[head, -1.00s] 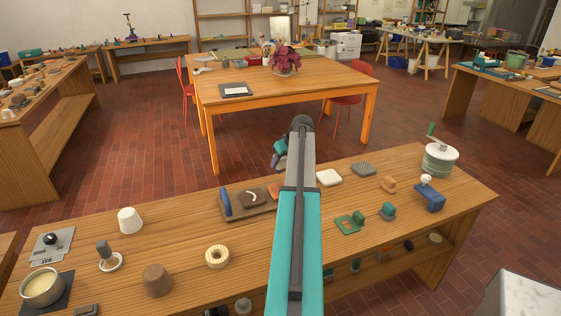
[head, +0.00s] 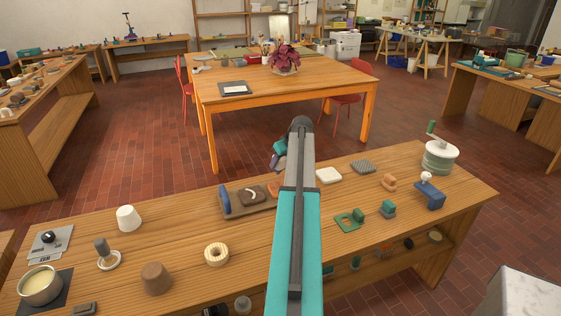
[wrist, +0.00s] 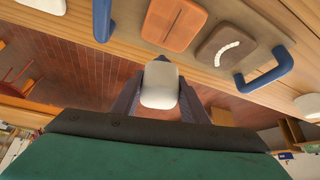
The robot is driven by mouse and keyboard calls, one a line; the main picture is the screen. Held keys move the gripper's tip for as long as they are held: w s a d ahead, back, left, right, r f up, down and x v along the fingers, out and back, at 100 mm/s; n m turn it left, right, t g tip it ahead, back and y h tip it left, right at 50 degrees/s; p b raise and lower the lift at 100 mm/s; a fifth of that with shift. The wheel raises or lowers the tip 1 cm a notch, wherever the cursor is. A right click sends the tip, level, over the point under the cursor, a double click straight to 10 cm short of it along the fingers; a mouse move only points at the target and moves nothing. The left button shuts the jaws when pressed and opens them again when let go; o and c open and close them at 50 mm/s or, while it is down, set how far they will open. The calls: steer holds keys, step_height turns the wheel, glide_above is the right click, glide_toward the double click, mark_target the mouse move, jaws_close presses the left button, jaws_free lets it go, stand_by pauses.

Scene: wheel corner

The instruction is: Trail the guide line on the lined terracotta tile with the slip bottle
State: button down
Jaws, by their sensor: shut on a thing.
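The terracotta tile with one dark straight line (wrist: 176,22) lies on a wooden tray (wrist: 145,50) with blue handles, at the top of the wrist view. In the head view the tile (head: 273,188) is partly hidden behind my arm. Beside it lies a dark brown tile with a white curved line (wrist: 220,47). My gripper (wrist: 160,90) is shut on the slip bottle (wrist: 160,84), seen as a pale rounded block between the fingers. The bottle appears apart from the tile, with floor behind it. Its tip is hidden.

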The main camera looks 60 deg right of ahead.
mark_target(280, 169)
steer(key=shift+f+b, duration=1.1)
steer(key=shift+f, duration=1)
steer(key=shift+s+a+b, duration=0.3)
steer(key=shift+s+a, duration=0.6)
steer(key=shift+s, duration=0.3)
steer(key=shift+s+a+b, duration=0.3)
steer(key=shift+s+a, duration=0.55)
steer(key=shift+s, duration=0.35)
step_height(280, 169, up, 6)
steer(key=p, duration=0.2)
steer(key=shift+f+p, duration=0.15)
steer(key=shift+p, duration=0.15)
